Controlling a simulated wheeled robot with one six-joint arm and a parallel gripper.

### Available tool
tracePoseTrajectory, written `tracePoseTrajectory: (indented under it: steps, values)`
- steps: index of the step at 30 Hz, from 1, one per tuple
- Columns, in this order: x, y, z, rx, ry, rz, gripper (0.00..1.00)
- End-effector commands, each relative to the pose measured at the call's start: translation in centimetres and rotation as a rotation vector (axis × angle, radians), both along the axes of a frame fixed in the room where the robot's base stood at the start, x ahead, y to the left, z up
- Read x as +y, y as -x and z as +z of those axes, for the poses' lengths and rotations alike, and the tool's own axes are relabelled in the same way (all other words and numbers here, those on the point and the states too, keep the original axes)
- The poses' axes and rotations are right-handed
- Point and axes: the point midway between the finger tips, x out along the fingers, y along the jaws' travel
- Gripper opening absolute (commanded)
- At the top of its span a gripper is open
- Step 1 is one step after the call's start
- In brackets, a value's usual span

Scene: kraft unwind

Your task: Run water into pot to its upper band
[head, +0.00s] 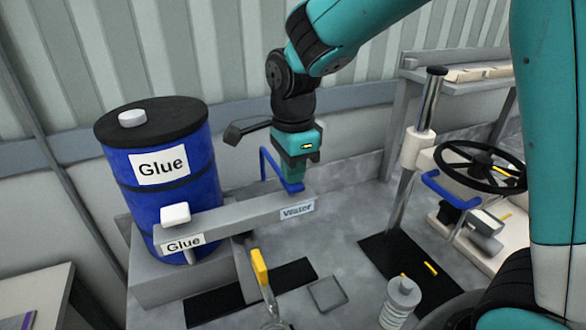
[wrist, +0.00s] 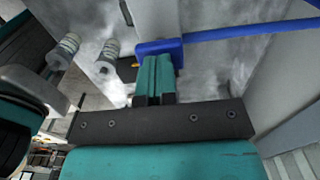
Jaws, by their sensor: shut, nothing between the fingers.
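My gripper (head: 293,182) points down with its teal fingers together, and nothing shows between them. It is at the blue water lever (head: 270,165), by the end of a grey beam with a "Water" label (head: 297,210). In the wrist view my closed fingertips (wrist: 153,62) are right by the blue block of the lever (wrist: 158,46), whose bar runs to the right. I cannot tell whether they touch. No pot band or water stream is discernible.
A black handwheel (head: 480,168) and a post (head: 418,150) stand right.

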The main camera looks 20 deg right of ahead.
Motion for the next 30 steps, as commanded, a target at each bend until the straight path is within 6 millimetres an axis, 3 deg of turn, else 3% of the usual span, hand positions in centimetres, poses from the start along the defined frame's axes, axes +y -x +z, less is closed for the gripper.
tracePoseTrajectory:
  steps: [4,30]
  values:
    - [0.0,0.0,-1.9,0.004,0.001,0.000,0.00]
    - [0.0,0.3,-2.1,0.014,0.003,0.001,0.00]
